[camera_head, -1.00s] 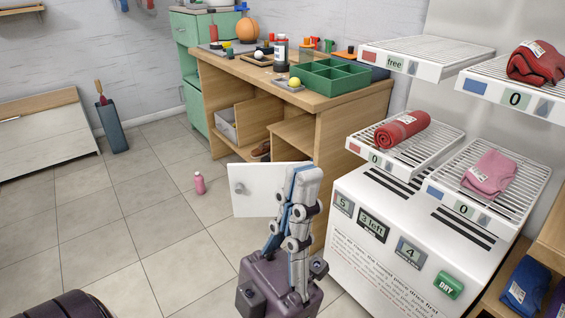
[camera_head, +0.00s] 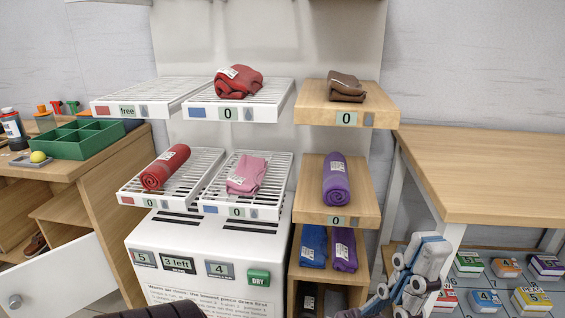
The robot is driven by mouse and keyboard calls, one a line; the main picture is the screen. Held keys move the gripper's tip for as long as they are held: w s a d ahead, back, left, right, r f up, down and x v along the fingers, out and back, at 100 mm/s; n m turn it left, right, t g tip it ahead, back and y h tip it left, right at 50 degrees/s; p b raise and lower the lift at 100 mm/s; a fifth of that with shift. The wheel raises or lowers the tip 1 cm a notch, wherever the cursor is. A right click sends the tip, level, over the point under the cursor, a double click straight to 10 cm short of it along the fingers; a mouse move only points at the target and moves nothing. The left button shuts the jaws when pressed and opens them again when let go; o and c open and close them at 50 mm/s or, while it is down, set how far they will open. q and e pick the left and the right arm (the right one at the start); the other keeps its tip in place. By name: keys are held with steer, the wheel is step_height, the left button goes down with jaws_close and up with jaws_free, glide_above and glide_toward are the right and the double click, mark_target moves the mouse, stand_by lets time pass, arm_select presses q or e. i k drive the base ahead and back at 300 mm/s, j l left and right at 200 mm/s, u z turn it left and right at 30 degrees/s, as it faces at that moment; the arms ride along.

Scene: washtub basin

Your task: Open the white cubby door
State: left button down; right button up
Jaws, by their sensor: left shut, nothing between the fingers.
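The white cubby door (camera_head: 62,272) is at the lower left, partly cut off by the picture's edges. It stands swung out from the front of the wooden bench (camera_head: 120,185). Its round grey knob (camera_head: 15,301) is near its left end. Above and behind the door, the cubby's inside shows, with a brown item (camera_head: 36,244) in it.
A white drying unit (camera_head: 160,250) with racks of rolled cloths fills the middle. A wooden shelf (camera_head: 360,215) with cloths adjoins it. At the right, a table (camera_head: 490,170) stands over several small labelled boxes (camera_head: 485,301). A green divided tray (camera_head: 80,139) sits on the bench.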

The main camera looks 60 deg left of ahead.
mark_target(59, 281)
steer(key=k+j+z, duration=0.35)
steer(key=k+j, duration=0.2)
steer(key=j, duration=0.2)
steer(key=k+j+z, duration=0.4)
steer(key=k+j, duration=0.8)
steer(key=k, duration=0.2)
steer(key=k+j, duration=0.65)
steer(key=k, duration=0.15)
steer(key=k+j, duration=0.6)
steer(key=k, duration=0.2)
